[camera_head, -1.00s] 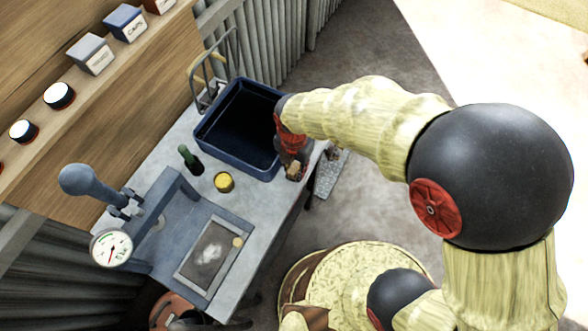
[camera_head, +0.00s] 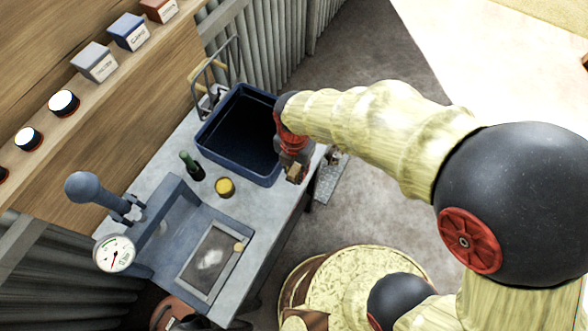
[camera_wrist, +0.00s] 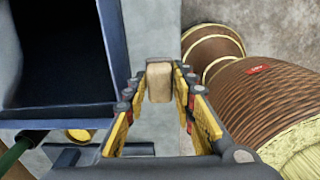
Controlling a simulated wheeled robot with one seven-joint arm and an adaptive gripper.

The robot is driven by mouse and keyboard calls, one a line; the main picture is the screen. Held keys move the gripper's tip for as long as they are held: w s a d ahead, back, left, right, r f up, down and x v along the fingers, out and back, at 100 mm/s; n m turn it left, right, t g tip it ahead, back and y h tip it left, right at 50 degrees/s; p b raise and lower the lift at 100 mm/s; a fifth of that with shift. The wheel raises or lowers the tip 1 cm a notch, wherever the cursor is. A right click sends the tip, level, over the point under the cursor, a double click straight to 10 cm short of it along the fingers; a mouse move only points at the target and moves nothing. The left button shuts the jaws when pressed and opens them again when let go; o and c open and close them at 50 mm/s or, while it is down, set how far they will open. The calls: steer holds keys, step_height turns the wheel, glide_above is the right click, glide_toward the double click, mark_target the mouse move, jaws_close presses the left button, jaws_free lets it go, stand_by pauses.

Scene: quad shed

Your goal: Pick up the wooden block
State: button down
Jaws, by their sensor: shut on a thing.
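The wooden block (camera_wrist: 159,81) is a small tan piece between my fingertips in the wrist view. My gripper (camera_wrist: 160,88) is shut on it, with a yellow-padded finger on each side. In the head view the block (camera_head: 294,170) shows at the end of my gripper (camera_head: 295,173), beside the right edge of the blue tray. The block appears near or above the bench's right edge; its exact height above the surface is hard to tell.
A deep blue tray (camera_head: 204,138) stands on the grey bench (camera_head: 262,215). A dark green bottle (camera_head: 192,166) and a yellow-topped can (camera_head: 225,187) stand left of my gripper. A press with a gauge (camera_head: 114,253) is at the left. Floor lies beyond the bench's right edge.

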steer(key=s+d+r+p, duration=0.3)
steer(key=s+r, duration=0.5)
steer(key=s, duration=0.4)
steer(key=shift+s+r, duration=0.35)
steer(key=c, duration=2.1)
jaws_free()
steer(key=c, duration=0.3)
steer(key=shift+d, duration=0.1)
steer(key=shift+c, duration=0.4)
